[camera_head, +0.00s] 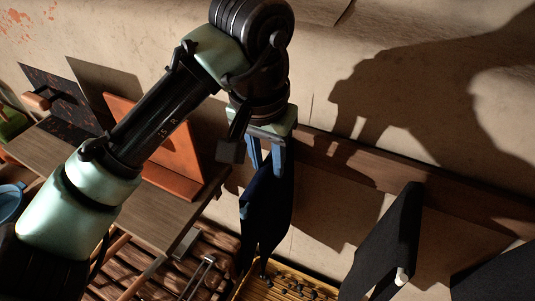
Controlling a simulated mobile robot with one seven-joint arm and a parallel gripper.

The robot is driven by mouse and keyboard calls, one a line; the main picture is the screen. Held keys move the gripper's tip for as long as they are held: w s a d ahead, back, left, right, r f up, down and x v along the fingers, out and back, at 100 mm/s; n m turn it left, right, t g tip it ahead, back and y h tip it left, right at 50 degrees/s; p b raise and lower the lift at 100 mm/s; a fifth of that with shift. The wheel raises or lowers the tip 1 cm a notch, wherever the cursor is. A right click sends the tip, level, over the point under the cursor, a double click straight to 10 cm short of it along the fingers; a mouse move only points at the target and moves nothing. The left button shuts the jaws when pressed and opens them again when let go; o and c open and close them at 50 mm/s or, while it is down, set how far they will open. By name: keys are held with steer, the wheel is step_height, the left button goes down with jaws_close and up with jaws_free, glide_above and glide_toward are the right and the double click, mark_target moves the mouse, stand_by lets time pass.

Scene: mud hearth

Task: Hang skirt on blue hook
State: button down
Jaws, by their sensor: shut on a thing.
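My gripper (266,158) is at the upper middle, in front of the wall, with its fingers pointing down. It is shut on the top of a dark navy cloth, which looks like the skirt (266,215). The skirt hangs down from the fingers in a narrow, folded shape, above a yellow slatted thing. A wooden rail (350,166) runs along the wall to the right of my gripper. I cannot make out a blue hook; the fingers and the shadows may hide it.
Black cloths hang at the lower right, one (398,235) with a small white peg (402,276) beside it. A wooden table (160,200) with an orange-brown board (160,148) is at left. A blue bowl (10,203) sits at the left edge. A yellow slatted thing (250,289) lies below.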

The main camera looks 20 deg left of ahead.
mark_target(262, 176)
steer(key=shift+f, duration=0.1)
steer(key=c, duration=0.5)
jaws_free()
steer(key=r, duration=0.4)
steer(key=s+r+b, duration=0.1)
steer(key=r, duration=0.3)
steer(key=s+r, duration=0.1)
steer(key=r, duration=0.3)
steer(key=shift+r+b, duration=0.4)
